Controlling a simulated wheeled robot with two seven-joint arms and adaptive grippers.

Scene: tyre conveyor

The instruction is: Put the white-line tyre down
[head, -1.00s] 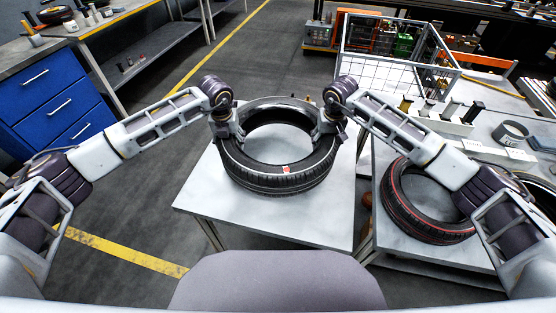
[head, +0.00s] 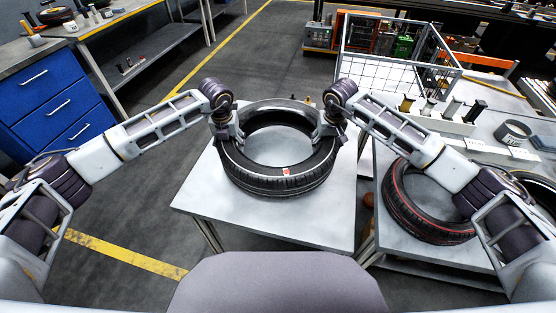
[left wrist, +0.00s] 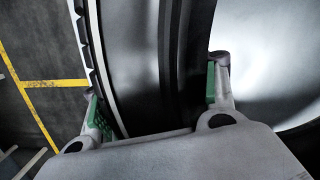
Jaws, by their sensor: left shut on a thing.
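The white-line tyre (head: 275,186) is black with a thin white line around its side wall and a small red mark at the front. It lies flat at the middle white table (head: 300,222); I cannot tell whether its underside touches the top. My left gripper (head: 233,136) is shut on the tyre's left wall. In the left wrist view, the green-padded fingers of the left gripper (left wrist: 155,103) stand on both sides of the tyre wall (left wrist: 135,60). My right gripper (head: 328,130) is at the tyre's right wall, its fingertips partly hidden.
A red-line tyre (head: 412,222) lies on another white table (head: 440,258) at the right, partly behind my right arm. A wire-mesh cage (head: 385,77) stands at the back right. Blue drawers (head: 50,100) stand at the left. Open floor (head: 245,62) lies behind the middle table.

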